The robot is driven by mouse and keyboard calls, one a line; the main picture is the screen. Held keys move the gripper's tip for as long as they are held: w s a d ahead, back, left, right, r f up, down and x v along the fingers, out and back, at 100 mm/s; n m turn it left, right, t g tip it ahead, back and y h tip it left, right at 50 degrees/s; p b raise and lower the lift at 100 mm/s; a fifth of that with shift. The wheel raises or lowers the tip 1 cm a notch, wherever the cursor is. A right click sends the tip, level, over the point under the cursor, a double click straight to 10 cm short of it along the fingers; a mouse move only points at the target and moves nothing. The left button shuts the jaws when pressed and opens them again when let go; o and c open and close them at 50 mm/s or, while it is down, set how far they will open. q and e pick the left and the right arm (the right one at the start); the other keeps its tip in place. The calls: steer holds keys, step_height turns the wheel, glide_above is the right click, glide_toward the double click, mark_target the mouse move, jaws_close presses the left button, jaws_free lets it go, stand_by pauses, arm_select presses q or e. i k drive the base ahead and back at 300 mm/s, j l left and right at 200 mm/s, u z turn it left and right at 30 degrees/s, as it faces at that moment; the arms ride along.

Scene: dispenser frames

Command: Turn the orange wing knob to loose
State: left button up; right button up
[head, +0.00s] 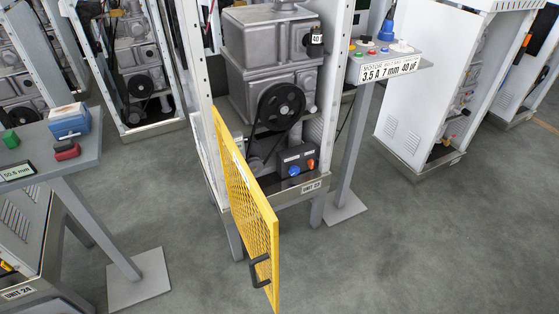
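The orange wing knob (311,164) is small and sits on the right side of a dark control box (296,165) low in the middle dispenser frame. A blue knob (294,171) is beside it on the left of the same box. Small white labels are above the knobs, too small to read. The yellow mesh door (250,205) of this frame stands open toward me, with a dark handle (260,270). I cannot tell which setting the orange knob points to. Neither of my grippers shows in the head view.
A grey stand (70,140) with a blue box (69,121) and red and green items is on the left. A post table (388,65) with buttons and a label plate is at the right. More machine frames stand behind. Open floor (420,250) lies at the front right.

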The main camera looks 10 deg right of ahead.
mark_target(310, 162)
steer(key=i+l+z, duration=0.1)
steer(key=l, duration=0.35)
steer(key=i+l+z, duration=0.1)
steer(key=i+l, duration=0.25)
steer(key=i+l+z, duration=0.1)
steer(key=i+l, duration=0.15)
steer(key=l, duration=0.25)
